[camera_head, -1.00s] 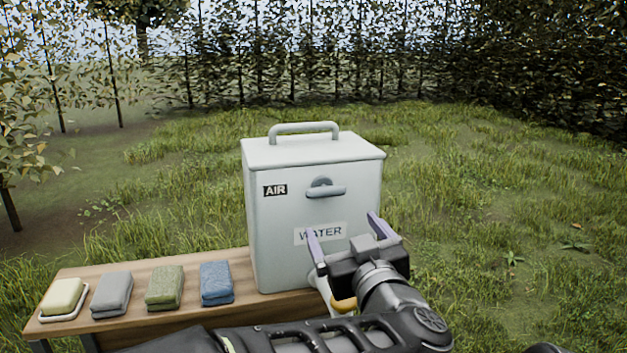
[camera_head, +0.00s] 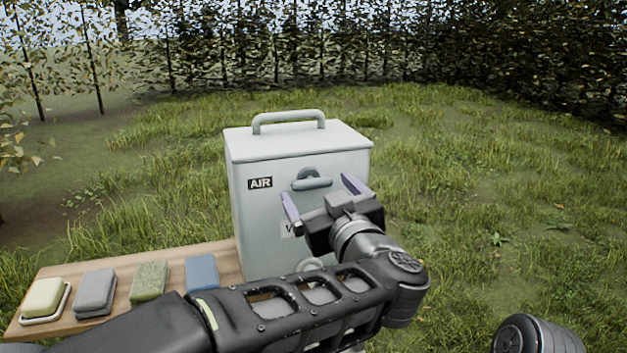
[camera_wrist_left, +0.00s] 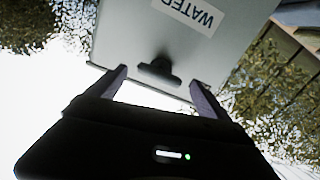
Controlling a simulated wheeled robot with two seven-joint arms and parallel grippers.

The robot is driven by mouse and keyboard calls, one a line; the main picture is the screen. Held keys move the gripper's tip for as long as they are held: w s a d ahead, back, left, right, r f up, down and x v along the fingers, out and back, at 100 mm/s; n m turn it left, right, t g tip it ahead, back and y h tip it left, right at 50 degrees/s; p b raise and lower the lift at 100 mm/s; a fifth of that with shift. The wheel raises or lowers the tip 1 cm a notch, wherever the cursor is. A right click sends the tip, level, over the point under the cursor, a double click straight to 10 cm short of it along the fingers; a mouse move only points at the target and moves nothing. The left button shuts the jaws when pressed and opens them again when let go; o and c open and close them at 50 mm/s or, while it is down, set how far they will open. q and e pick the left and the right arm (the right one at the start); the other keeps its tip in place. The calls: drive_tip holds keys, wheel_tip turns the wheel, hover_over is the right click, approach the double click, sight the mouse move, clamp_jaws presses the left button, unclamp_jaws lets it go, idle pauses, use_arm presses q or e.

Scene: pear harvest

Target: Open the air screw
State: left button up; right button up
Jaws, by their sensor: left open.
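The air screw (camera_head: 311,181) is a grey knob with a horizontal bar on the front of a pale metal water box (camera_head: 262,222), to the right of the AIR label (camera_head: 260,183). My left gripper (camera_head: 321,197) is open and empty, with its two fingers pointing at the box front just below and around the screw. In the left wrist view the air screw (camera_wrist_left: 158,70) appears upside down between the tips of the open left gripper (camera_wrist_left: 158,80). The fingers do not appear to touch it. My right gripper is not in view.
The box stands on a wooden bench (camera_head: 215,254). My left arm hides the box's lower front. Grass is open behind and right.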

sight(314, 186)
use_arm(q)
drive_tip(key=shift+p+x, duration=0.3)
drive_tip(key=shift+x, duration=1.4)
drive_tip(key=shift+c, duration=0.3)
drive_tip(key=c, duration=1.3)
drive_tip(key=shift+o, duration=0.2)
